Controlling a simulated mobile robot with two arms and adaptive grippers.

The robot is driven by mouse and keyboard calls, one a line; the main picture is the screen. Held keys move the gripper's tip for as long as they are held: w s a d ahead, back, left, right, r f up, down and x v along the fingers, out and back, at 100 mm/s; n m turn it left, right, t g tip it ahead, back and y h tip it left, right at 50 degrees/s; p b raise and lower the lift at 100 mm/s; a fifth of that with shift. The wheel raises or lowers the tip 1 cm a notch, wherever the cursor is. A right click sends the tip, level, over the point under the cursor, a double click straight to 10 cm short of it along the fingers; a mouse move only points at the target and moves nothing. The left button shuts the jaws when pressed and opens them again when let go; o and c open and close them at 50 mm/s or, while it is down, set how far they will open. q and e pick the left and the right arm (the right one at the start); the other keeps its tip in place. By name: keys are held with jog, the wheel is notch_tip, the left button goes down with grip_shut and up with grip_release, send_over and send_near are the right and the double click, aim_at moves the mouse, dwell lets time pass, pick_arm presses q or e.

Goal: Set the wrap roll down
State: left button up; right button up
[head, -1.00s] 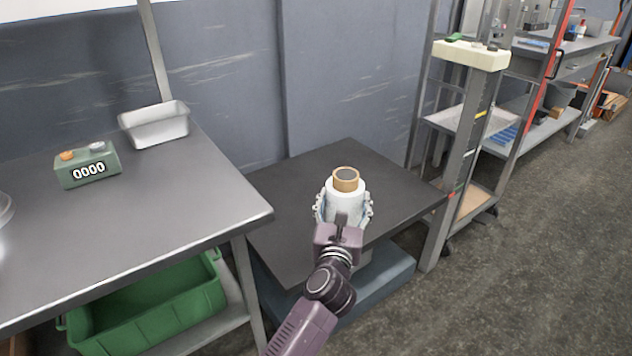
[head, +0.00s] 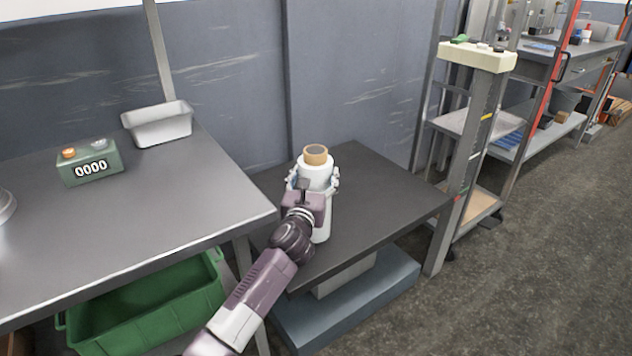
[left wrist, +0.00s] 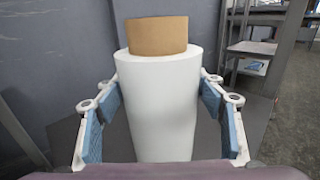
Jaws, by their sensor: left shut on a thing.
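The wrap roll (head: 316,172) is a white upright cylinder with a brown cardboard core sticking out of its top. My left gripper (head: 314,182) is shut around its upper part, over the low dark table (head: 385,190). In the left wrist view the white roll (left wrist: 162,105) stands upright between the blue-padded fingers of the left gripper (left wrist: 160,112). Its lower end is partly hidden by my arm in the head view, so I cannot tell whether it touches the table top. My right gripper is in neither view.
A grey workbench (head: 120,240) at the left holds a metal pan (head: 158,125) and a green counter box (head: 90,163). A green crate (head: 150,310) sits below it. A post with a cream top (head: 477,56) stands right of the table. The table's right side is clear.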

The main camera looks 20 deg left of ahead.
pick_arm(q)
jog(key=shift+d+f, duration=0.15)
jog(key=shift+f, duration=0.35)
jog(key=o, duration=2.1)
jog(key=shift+s+f, duration=0.1)
jog(key=shift+f, duration=0.1)
